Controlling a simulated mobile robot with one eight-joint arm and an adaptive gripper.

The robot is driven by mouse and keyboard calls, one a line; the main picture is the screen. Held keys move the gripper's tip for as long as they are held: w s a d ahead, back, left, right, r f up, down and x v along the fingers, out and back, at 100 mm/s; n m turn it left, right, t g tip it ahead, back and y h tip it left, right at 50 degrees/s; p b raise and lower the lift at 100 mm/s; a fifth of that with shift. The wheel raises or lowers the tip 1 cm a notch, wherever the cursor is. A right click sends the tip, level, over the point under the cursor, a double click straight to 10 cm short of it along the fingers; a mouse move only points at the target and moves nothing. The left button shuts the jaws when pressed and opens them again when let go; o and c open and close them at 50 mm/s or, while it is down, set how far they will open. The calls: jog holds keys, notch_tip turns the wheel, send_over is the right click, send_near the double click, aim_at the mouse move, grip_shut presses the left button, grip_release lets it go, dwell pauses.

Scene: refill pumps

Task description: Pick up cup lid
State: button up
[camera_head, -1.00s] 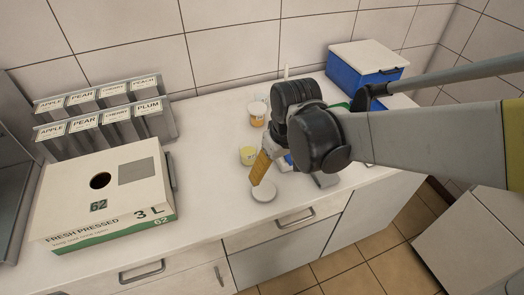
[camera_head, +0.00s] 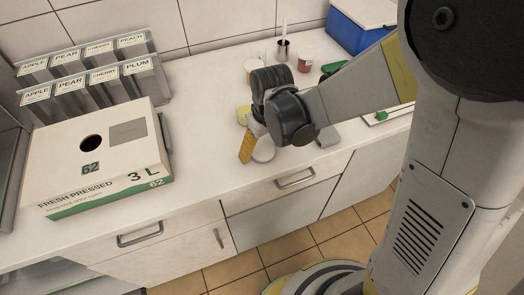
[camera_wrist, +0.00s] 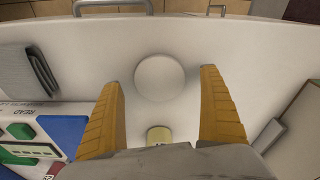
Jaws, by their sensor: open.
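The white round cup lid (camera_wrist: 159,77) lies flat on the white counter. In the wrist view it sits between and slightly beyond the fingers of my gripper (camera_wrist: 161,80), which are wide apart with nothing between them. In the head view the lid (camera_head: 264,151) shows partly behind the orange finger of my gripper (camera_head: 248,147), which points down at its left. The height of the fingertips over the counter is hard to tell. A pale yellow cup (camera_wrist: 158,135) stands near the lid, close to the palm in the wrist view; it also shows in the head view (camera_head: 243,114).
A large white carton (camera_head: 100,165) and labelled fruit dispensers (camera_head: 85,75) stand at left. A red-and-white cup (camera_head: 305,63), a dark holder (camera_head: 283,48) and a blue box (camera_head: 355,30) are behind. A grey folded item (camera_wrist: 41,80) lies left in the wrist view. Counter around the lid is clear.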

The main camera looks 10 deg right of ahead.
jog(key=shift+w+f, duration=0.1)
jog(key=shift+f, duration=0.55)
jog(key=shift+r, duration=0.1)
jog(key=c, duration=0.9)
jog(key=shift+c, duration=0.2)
